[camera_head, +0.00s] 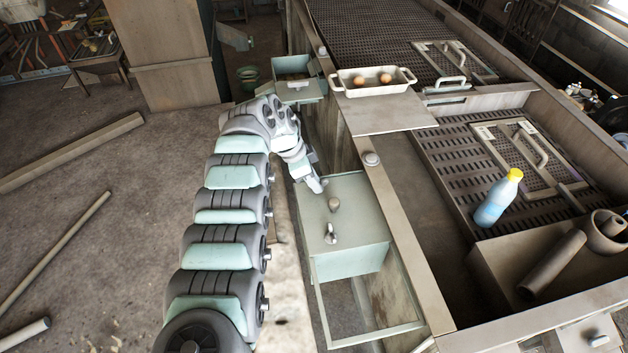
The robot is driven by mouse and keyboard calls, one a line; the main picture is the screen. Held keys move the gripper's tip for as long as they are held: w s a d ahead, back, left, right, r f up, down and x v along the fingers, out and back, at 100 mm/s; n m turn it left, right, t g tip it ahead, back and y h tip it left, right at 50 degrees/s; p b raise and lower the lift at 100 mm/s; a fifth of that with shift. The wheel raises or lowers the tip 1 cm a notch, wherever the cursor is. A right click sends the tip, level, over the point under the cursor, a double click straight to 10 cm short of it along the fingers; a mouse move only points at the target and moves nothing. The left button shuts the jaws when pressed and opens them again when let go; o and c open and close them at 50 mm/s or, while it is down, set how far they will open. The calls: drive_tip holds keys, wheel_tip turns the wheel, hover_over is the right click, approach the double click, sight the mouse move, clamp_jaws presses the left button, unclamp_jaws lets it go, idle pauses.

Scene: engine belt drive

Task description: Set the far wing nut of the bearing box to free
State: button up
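A pale green box (372,228), which I take to be the bearing box, stands at the middle of the view against the long metal bench. A grey-brown round knob (334,204) sits on its lid. A light metal wing nut (331,237) stands near the lid's close edge. My gripper (321,186) reaches down from the upper left to the far left part of the lid, beyond the knob. The far wing nut is not clearly seen; the gripper covers that spot. The fingers are too small to tell whether they are open, shut or touching anything.
An open metal frame (378,335) juts out below the box's near side. On the bench are a white tray (372,81) with round brown things and a blue bottle (497,199) with a yellow cap. Another green box (293,68) stands farther back.

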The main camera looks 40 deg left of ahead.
clamp_jaws()
